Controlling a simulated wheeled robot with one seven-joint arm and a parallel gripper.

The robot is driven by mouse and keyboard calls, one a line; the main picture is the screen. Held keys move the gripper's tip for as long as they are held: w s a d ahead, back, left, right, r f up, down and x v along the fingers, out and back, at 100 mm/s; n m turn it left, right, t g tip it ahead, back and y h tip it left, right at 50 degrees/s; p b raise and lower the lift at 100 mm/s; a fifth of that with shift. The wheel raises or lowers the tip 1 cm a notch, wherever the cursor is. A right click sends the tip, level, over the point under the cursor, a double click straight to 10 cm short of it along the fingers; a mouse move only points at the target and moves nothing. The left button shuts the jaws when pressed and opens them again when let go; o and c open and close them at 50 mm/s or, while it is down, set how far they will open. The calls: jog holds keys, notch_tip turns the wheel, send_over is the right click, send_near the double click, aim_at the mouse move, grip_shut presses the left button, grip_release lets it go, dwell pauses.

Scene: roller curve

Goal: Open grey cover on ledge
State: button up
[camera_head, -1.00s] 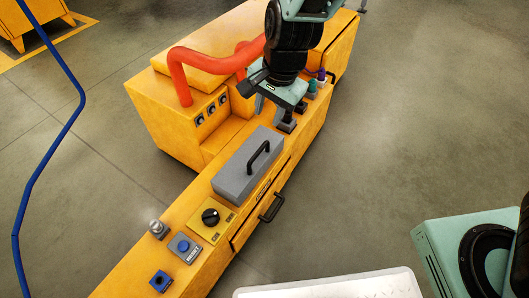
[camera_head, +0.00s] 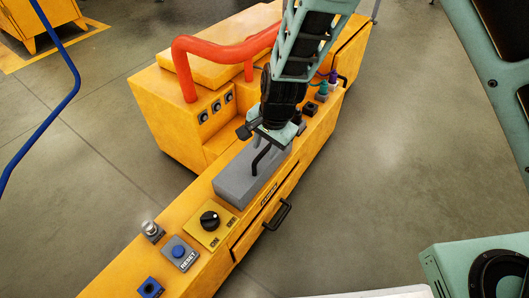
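The grey cover (camera_head: 236,187) is a long box with a black handle (camera_head: 262,158) on top. It lies flat and closed on the yellow ledge (camera_head: 205,208). My gripper (camera_head: 265,148) is over the far half of the cover, close to the handle, and hides part of the cover's far end. I cannot tell whether the fingers touch the handle, or how far apart they are.
Nearer on the ledge are a black ON/OFF knob (camera_head: 209,219), a blue reset button (camera_head: 179,252) and a silver knob (camera_head: 150,229). An orange-red pipe (camera_head: 185,65) rises behind. A black drawer handle (camera_head: 279,214) juts from the front. Open floor lies right.

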jog(key=shift+a+f, duration=0.1)
jog(key=shift+f, duration=0.45)
grip_shut()
jog(key=shift+w+r, duration=0.1)
jog(key=shift+r, duration=0.05)
